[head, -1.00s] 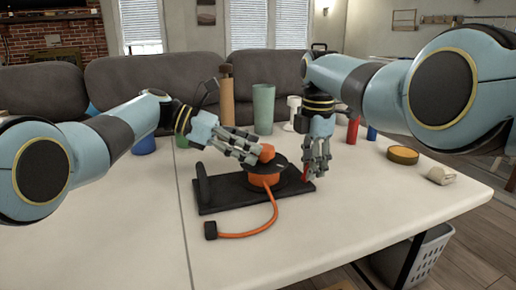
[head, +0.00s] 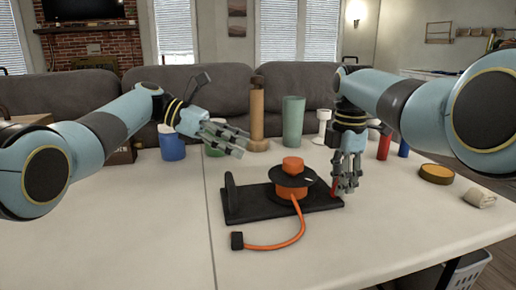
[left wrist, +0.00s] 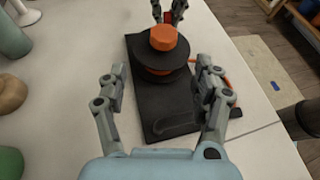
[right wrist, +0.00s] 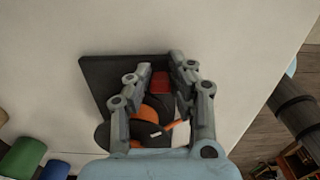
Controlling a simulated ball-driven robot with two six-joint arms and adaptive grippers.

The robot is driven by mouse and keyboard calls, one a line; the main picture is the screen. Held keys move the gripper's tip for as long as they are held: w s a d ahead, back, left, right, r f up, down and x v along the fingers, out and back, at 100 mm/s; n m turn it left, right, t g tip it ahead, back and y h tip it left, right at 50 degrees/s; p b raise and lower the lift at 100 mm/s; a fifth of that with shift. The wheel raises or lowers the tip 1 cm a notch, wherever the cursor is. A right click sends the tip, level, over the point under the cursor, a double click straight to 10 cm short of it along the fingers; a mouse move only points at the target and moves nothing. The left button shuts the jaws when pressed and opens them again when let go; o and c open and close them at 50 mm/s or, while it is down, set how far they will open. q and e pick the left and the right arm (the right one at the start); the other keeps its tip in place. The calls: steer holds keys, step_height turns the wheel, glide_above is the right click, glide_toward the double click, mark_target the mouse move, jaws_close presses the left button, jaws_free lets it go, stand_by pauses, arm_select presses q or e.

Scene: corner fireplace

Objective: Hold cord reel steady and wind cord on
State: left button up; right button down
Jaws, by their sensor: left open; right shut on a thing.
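The cord reel (head: 292,182) has an orange knob (head: 293,164) over a black disc and stands upright on a black base plate (head: 245,200). An orange cord (head: 303,222) leaves the reel and curves across the table to a dark plug (head: 237,241). My left gripper (head: 243,143) is open and empty, above and left of the reel, apart from it. The left wrist view shows the knob (left wrist: 163,38) beyond its spread fingers. My right gripper (head: 346,190) is shut on a red block (right wrist: 160,83) at the base's right end.
Behind the reel stand a brown bottle (head: 257,115), a green cup (head: 292,122), a white goblet (head: 322,126) and a blue container (head: 172,145). A yellow-rimmed disc (head: 436,174) and a pale cloth (head: 480,198) lie right.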

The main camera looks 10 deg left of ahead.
arm_select(q)
step_height(320, 180, up, 4)
steer(key=w+n+t+y, duration=0.1)
steer(key=w+n+t, duration=0.1)
steer(key=w+t, duration=0.1)
steer(key=n+t+y, duration=0.2)
steer(key=n+t, duration=0.2)
steer(key=t, duration=0.1)
glide_toward(289, 161)
step_height(289, 161, up, 5)
steer(key=w+a, duration=0.1)
steer(key=a, duration=0.1)
step_height(289, 161, down, 4)
steer(key=s+d, duration=0.1)
steer(key=s, duration=0.1)
steer(key=shift+g, duration=0.3)
steer(key=x, duration=1.1)
steer(key=shift+w+d+f, duration=0.15)
steer(key=shift+w+f, duration=0.05)
steer(key=shift+w, duration=0.15)
steer(key=c, duration=1.2)
